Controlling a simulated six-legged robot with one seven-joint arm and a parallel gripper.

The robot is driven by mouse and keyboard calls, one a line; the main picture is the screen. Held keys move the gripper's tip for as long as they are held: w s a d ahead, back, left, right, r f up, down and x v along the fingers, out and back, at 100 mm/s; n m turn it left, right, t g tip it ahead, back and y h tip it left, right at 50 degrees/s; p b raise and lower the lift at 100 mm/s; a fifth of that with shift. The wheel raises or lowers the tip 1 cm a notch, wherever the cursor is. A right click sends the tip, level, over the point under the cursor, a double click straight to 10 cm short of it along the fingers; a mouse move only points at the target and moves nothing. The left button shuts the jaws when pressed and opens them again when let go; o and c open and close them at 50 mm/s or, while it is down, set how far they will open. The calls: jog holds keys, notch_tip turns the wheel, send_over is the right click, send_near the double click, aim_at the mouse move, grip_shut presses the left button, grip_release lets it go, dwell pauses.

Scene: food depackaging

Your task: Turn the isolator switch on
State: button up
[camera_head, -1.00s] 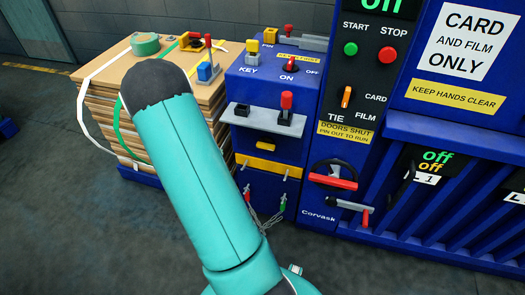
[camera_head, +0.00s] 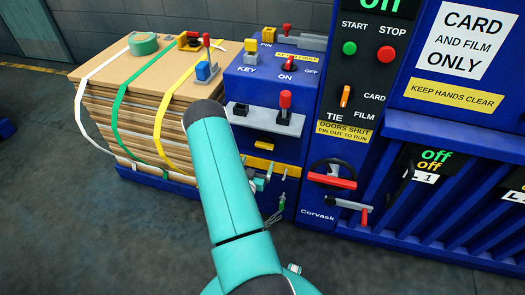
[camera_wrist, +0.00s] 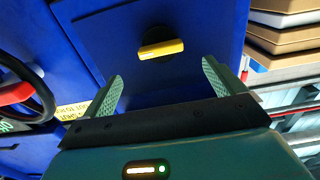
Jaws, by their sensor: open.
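A red rotary switch (camera_head: 288,65) on a black base sits on the blue control box's sloped top, with ON and OFF marked near it; its exact setting is too small to tell. In the wrist view, a yellow bar handle (camera_wrist: 161,49) on a round black base is on a blue panel. I cannot tell which of these is the isolator. My gripper (camera_wrist: 162,72) is open and empty, its fingers on either side below the yellow handle in that picture, apart from it. In the head view my arm hides most of the gripper, low before the box.
A strapped cardboard stack (camera_head: 150,88) stands left of the box. A red-handled lever (camera_head: 285,108) sits on a grey shelf (camera_head: 240,120). Right are the START button (camera_head: 349,48), STOP button (camera_head: 387,54) and a black wheel (camera_head: 333,172) with a red bar. Floor in front is clear.

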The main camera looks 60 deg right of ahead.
aim_at(263, 148)
jog(key=d, duration=0.2)
jog(key=w+d, duration=0.1)
jog(key=d, duration=0.5)
jog(key=shift+w, duration=0.15)
jog(key=c, duration=1)
